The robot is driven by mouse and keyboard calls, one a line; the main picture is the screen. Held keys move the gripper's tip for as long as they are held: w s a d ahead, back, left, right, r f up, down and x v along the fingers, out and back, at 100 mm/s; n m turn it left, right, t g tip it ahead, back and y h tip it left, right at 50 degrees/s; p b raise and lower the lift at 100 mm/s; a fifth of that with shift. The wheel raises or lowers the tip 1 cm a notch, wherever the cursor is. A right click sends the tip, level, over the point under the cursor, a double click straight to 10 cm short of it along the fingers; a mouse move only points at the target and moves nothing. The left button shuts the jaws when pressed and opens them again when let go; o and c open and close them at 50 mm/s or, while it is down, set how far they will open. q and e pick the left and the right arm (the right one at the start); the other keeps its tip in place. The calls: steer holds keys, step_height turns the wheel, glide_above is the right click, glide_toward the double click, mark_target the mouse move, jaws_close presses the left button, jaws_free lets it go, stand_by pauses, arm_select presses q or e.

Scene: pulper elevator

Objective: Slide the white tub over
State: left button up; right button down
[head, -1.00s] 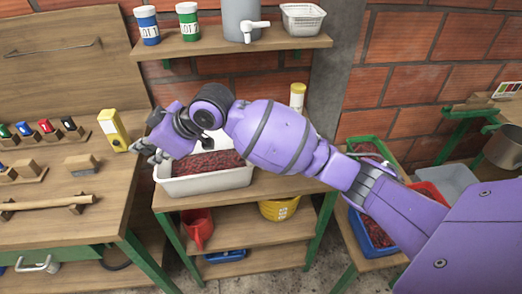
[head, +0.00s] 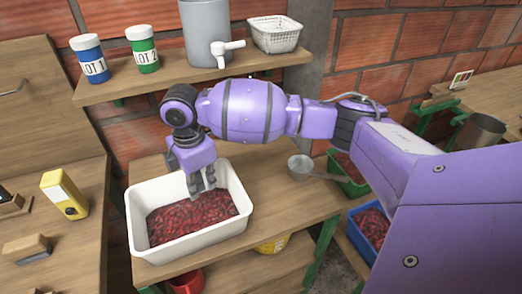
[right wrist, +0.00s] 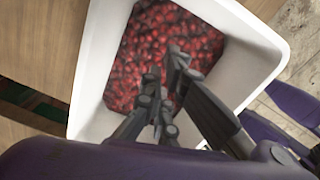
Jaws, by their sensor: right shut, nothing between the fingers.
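The white tub (head: 192,251) stands on a wooden bench in the head view, close to the bench's left edge. It holds a bed of red coffee cherries (head: 190,217). My right gripper (head: 203,190) points down into the tub's opening, near its far wall. Its fingers are together and empty. In the right wrist view the gripper (right wrist: 165,75) shows over the cherries (right wrist: 150,50), inside the outline of the tub's white rim (right wrist: 262,60). I cannot tell whether the fingertips touch the cherries. My left gripper is not in view.
A metal scoop (head: 301,167) lies to the tub's right on the bench (head: 285,208). A shelf above carries lot jars (head: 143,50), a grey container with a tap (head: 207,35) and a white basket (head: 275,35). A yellow device (head: 64,195) stands on the left table.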

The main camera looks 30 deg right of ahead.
mark_target(208, 212)
step_height(208, 212, down, 9)
steer(key=shift+s+f, duration=0.1)
steer(key=shift+f, duration=0.1)
steer(key=d, duration=0.2)
steer(key=shift+d+r, duration=0.4)
steer(key=shift+w+d+f, duration=0.1)
steer(key=shift+w+d, duration=0.15)
steer(key=shift+d, duration=0.35)
steer(key=d, duration=0.2)
steer(key=d+p, duration=0.1)
steer(key=d, duration=0.3)
steer(key=shift+w+r, duration=0.25)
steer(key=shift+w, duration=0.15)
steer(key=d, duration=0.7)
steer(key=w+d, duration=0.1)
steer(key=d, duration=0.2)
steer(key=shift+d+f+p, duration=0.3)
steer(key=shift+d+p, duration=0.05)
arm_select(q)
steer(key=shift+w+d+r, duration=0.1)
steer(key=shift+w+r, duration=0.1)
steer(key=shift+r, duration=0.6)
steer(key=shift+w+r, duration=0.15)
arm_select(e)
steer(key=shift+r, duration=0.1)
step_height(208, 212, up, 12)
